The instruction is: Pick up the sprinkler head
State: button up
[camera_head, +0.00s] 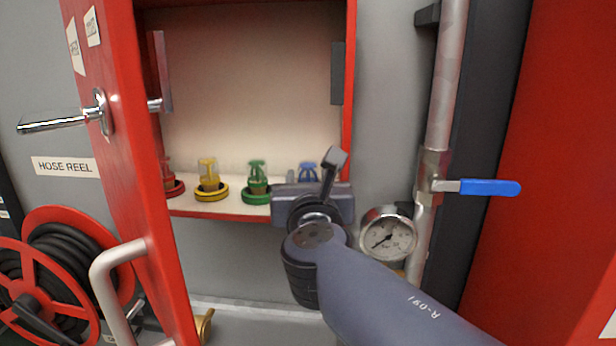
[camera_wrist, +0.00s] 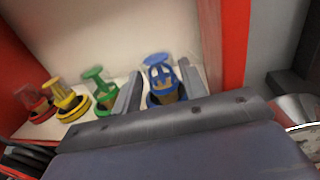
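Several sprinkler heads stand in a row on the shelf of the open red cabinet, each in a round coloured base: red (camera_head: 170,178), yellow (camera_head: 208,176), green (camera_head: 257,178) and blue (camera_head: 307,171). My gripper (camera_head: 322,170) is in front of the blue one and hides its lower part in the head view. In the wrist view the open fingers of my gripper (camera_wrist: 160,72) point at the blue head (camera_wrist: 160,74), one finger on each side of it in the picture. I see no clear contact. The green head (camera_wrist: 98,82) is left of the left finger.
The open cabinet door (camera_head: 135,150) with its handle stands at the left. The cabinet's right edge (camera_head: 348,110) is close to my gripper. A pressure gauge (camera_head: 388,234) and a pipe with a blue valve lever (camera_head: 490,187) are at the right. A hose reel (camera_head: 60,270) is lower left.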

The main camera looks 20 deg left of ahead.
aim_at(309, 161)
jog(key=c, duration=0.7)
jog(key=shift+r, duration=0.1)
jog(key=shift+r, duration=0.5)
notch_tip(309, 161, up, 2)
jog(key=shift+r+p, duration=0.15)
jog(key=shift+p, duration=0.4)
jog(key=b+v, duration=0.3)
jog(key=v, duration=1.5)
jog(key=shift+s, duration=0.15)
